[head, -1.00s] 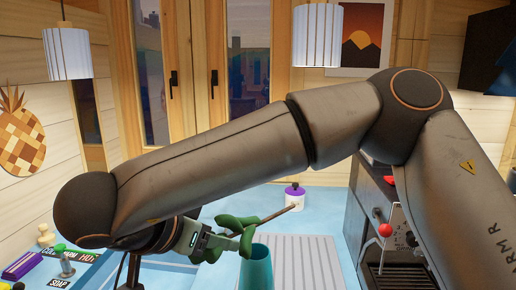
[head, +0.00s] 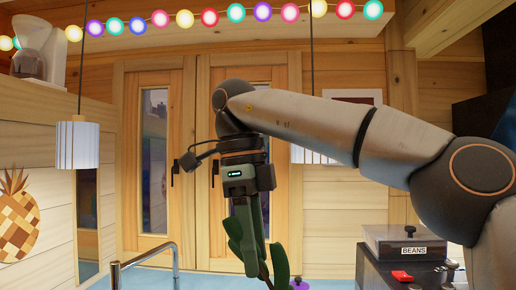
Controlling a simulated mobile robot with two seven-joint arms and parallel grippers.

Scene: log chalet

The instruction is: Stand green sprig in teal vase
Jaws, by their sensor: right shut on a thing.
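My right gripper (head: 254,235) hangs pointing down near the middle of the head view, below its dark wrist. It is shut on the green sprig (head: 280,263), whose rounded green leaves and thin brown stem show at the bottom of the picture. The lower end of the sprig is cut off by the picture edge. Exactly where the jaws meet the stem is hard to tell among the green shapes. The teal vase is not in view. My left gripper is not in view.
A metal rail (head: 144,257) stands at the lower left. A dark box labelled BEANS (head: 403,246) sits at the right, behind my right arm. A purple lid (head: 299,284) shows at the bottom edge. White lamps hang left (head: 78,145) and behind the arm.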

